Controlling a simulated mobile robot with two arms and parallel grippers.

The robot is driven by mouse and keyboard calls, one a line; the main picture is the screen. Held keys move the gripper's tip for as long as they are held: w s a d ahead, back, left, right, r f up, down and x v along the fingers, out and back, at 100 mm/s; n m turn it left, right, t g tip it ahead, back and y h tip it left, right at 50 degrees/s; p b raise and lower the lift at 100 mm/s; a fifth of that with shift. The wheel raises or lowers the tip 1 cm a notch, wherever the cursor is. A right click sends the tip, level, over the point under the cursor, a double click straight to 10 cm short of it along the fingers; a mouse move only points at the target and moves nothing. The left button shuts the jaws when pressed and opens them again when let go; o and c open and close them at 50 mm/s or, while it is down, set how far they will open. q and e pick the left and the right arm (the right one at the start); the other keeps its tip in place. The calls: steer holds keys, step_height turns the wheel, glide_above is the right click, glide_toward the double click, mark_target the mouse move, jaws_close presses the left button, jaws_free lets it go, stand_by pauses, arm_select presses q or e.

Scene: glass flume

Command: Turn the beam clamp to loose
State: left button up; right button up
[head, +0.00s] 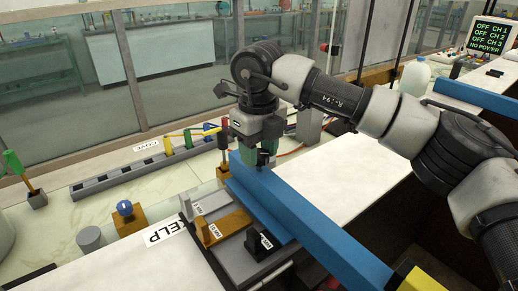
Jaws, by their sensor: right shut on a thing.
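A long blue beam (310,223) runs from the middle of the head view down to the lower right. My right gripper (262,153) points down over the beam's far end. It is shut on a small dark part there, which I take to be the beam clamp; the fingers hide most of it, and its setting cannot be read. A black block (266,241) sits beside the beam on a grey plate. My left gripper is not in view.
An orange-brown labelled bar (230,226) lies left of the beam. A grey rail (135,172) with coloured plugs, a blue knob on a brown block (128,217) and a grey cylinder (91,238) stand further left. A screen (490,34) reads OFF for its channels and no power.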

steer(key=n, duration=0.6)
steer(key=n+p, duration=0.1)
steer(key=n, duration=0.5)
steer(key=shift+n, duration=0.4)
steer(key=n, duration=0.6)
steer(key=shift+r, duration=0.1)
steer(key=n+p, duration=0.1)
steer(key=n, duration=0.6)
steer(key=o, duration=0.9)
steer(key=shift+o, duration=0.2)
